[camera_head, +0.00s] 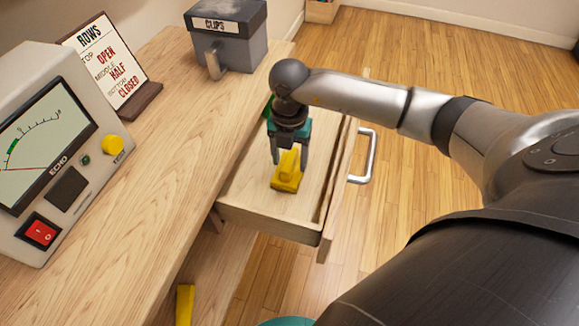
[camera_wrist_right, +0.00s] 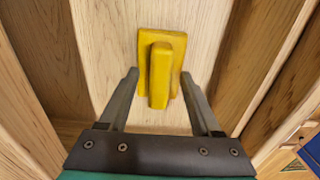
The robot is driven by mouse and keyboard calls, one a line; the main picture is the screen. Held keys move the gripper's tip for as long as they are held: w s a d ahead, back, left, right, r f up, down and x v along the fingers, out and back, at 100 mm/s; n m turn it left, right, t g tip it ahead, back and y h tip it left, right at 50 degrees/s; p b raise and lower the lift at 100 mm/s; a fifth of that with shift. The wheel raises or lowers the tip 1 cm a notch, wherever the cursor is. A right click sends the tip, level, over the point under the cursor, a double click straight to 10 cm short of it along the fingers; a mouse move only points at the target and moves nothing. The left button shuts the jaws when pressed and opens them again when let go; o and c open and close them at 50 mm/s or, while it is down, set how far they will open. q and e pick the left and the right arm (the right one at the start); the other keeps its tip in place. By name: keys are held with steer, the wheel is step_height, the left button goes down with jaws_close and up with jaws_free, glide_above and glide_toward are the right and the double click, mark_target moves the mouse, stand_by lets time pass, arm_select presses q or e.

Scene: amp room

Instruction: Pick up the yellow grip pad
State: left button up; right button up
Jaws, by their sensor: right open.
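The yellow grip pad (camera_head: 287,172) lies in the open wooden drawer (camera_head: 250,200). It has a flat base with a raised handle on top. My right gripper (camera_head: 290,158) points down into the drawer just above the pad. In the right wrist view the pad (camera_wrist_right: 160,65) shows between and beyond the fingertips of the open right gripper (camera_wrist_right: 160,75). The raised handle lies between the two finger lines, with a gap on each side. I cannot tell whether the fingers are level with the handle. My left gripper is not in view.
The drawer walls rise close on both sides of my right gripper, with a metal handle (camera_head: 368,156) on its front. A clips box (camera_head: 226,35), a sign (camera_head: 103,65) and an Echo meter (camera_head: 50,150) stand on the bench. Another yellow piece (camera_head: 185,304) shows below.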

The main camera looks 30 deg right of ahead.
steer(key=shift+f, duration=0.1)
steer(key=shift+c, duration=0.2)
jaws_close()
stand_by(0.4)
